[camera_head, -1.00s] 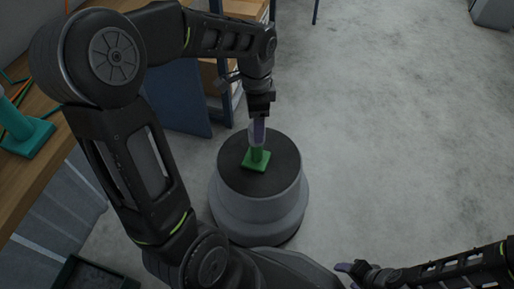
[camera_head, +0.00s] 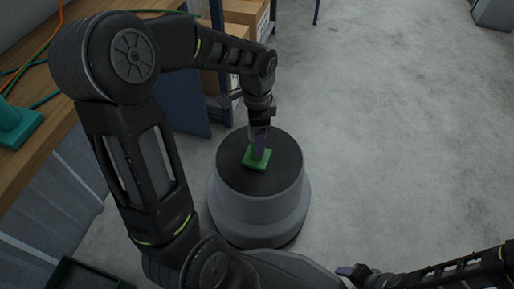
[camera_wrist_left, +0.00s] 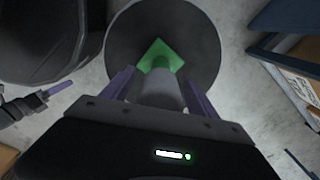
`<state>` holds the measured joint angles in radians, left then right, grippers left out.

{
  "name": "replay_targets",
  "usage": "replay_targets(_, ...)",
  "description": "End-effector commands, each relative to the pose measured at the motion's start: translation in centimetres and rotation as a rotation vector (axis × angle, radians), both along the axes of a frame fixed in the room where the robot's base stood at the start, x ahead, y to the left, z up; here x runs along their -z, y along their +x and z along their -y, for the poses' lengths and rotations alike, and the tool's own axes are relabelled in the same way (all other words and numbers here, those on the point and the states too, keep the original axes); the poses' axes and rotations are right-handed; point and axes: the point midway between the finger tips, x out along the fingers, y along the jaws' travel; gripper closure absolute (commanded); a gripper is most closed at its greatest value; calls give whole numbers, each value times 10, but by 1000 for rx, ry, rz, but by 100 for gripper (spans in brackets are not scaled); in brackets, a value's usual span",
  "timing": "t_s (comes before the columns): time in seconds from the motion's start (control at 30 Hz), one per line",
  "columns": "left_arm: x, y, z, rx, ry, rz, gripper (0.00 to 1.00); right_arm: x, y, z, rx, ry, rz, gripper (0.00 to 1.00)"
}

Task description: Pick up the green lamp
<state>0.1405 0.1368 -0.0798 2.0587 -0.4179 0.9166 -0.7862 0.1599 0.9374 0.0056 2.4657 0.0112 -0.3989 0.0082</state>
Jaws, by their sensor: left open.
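The green lamp (camera_head: 257,162) stands on the dark round top (camera_head: 232,173) of a grey cylindrical pedestal. Its square green base (camera_wrist_left: 160,55) shows in the left wrist view, with a pale cylindrical upper part (camera_wrist_left: 158,90) between my fingers. My left gripper (camera_head: 260,142) points down over the lamp and hides its upper part in the head view. In the left wrist view the left gripper's (camera_wrist_left: 160,85) purple fingers stand apart on both sides of the lamp, open. My right gripper (camera_head: 348,270) is low at the right, away from the lamp; its jaw state is unclear.
A wooden bench (camera_head: 50,115) with a teal object (camera_head: 15,125) and cables is at the left. Shelving with cardboard boxes (camera_head: 245,14) stands behind the pedestal. A dark crate (camera_head: 85,276) is at the lower left.

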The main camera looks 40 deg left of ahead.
Motion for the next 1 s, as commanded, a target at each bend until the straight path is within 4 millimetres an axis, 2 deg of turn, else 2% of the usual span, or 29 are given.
replay_targets(0.6,1,0,0,0,1,1,32,0,1,0,1,0,2,43)
replay_targets(1.0,1,0,0,0,1,1,63,0,1,0,1,0,2,43)
